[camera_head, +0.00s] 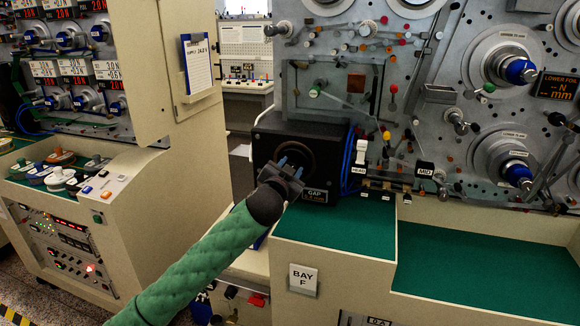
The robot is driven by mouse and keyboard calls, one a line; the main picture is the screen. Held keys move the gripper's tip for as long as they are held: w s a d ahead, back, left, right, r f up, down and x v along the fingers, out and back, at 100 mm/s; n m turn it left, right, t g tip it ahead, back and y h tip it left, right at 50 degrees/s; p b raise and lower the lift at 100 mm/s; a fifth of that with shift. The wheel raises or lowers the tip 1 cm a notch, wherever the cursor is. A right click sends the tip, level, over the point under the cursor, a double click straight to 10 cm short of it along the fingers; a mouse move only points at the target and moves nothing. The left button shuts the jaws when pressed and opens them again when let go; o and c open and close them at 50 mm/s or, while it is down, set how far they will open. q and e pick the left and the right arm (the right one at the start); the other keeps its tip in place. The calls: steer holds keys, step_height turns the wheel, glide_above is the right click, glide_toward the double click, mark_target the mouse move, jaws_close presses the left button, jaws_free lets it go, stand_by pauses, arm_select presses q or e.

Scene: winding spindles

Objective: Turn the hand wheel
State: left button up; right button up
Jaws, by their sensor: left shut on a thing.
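The hand wheel (308,150) is a dark round ring on the front of a black box (336,136) at the middle of the head view. My left arm, in a green sleeve, reaches up from the bottom. My left gripper (287,168) is at the lower part of the wheel, shut on it. The gripper hides the wheel's lower part, so the exact grip point is hard to see. My right gripper is not in view.
The box stands on a green-topped cream bench (330,236) with a "BAY F" tag (303,280). A grey panel (440,60) with spindles and levers rises behind and right. Blue cables (348,165) run beside the box. A cream cabinet (160,200) stands left.

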arm_select(q)
steer(key=shift+m, duration=0.9)
steer(key=m+p, duration=0.3)
steer(key=m, duration=0.5)
steer(key=shift+d+f+m+p, duration=0.15)
steer(key=shift+m+p, duration=0.35)
steer(key=shift+m, duration=0.6)
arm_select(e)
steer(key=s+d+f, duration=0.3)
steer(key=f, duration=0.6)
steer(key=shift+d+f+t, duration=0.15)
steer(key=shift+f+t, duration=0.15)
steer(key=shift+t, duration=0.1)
arm_select(q)
steer(key=shift+f, duration=0.1)
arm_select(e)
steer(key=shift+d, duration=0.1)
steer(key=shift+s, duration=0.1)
arm_select(q)
steer(key=o, duration=1)
